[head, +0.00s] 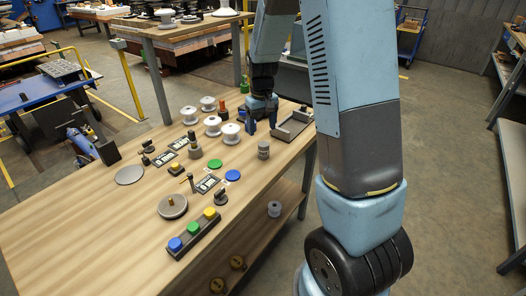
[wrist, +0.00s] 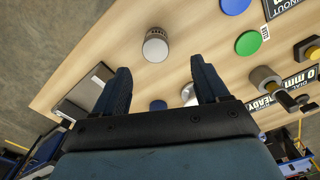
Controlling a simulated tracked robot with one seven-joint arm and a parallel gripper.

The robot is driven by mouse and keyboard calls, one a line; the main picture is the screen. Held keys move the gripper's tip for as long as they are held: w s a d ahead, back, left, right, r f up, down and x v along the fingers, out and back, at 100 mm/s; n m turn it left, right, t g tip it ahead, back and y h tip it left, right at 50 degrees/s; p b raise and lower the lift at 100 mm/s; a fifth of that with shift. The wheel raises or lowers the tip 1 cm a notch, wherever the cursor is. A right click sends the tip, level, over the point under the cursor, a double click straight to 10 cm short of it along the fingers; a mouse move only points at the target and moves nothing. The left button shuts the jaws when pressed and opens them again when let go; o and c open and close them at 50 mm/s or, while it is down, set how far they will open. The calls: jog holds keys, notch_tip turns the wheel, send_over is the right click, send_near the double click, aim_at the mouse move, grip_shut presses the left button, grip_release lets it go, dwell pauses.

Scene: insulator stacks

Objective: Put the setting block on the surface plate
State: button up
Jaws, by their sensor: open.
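My gripper (head: 261,121) is open and empty above the far right part of the bench. In the wrist view my gripper (wrist: 161,72) shows its two dark blue fingers spread apart with bench wood between them. A short grey cylinder (head: 263,149) stands upright nearer than the gripper; it also shows in the wrist view (wrist: 155,48), beyond the fingertips and apart from them. I cannot tell whether it is the setting block. A flat grey rimmed plate (head: 291,127), possibly the surface plate, lies right of the gripper; it also shows in the wrist view (wrist: 83,91), beside the left finger.
White spools (head: 213,126) stand left of the gripper. Labelled cards with small fixtures, a green disc (head: 215,163) and a blue disc (head: 232,175) lie mid-bench. A button box (head: 195,233) and a round grey turntable (head: 172,206) are nearer. The bench's left front is clear.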

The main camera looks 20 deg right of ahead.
aim_at(264, 144)
jog(key=f, duration=1)
jog(key=shift+w+d+f, duration=0.1)
jog(key=shift+d+f, duration=0.2)
jog(key=shift+d, duration=0.05)
jog(key=shift+c, duration=0.3)
grip_shut()
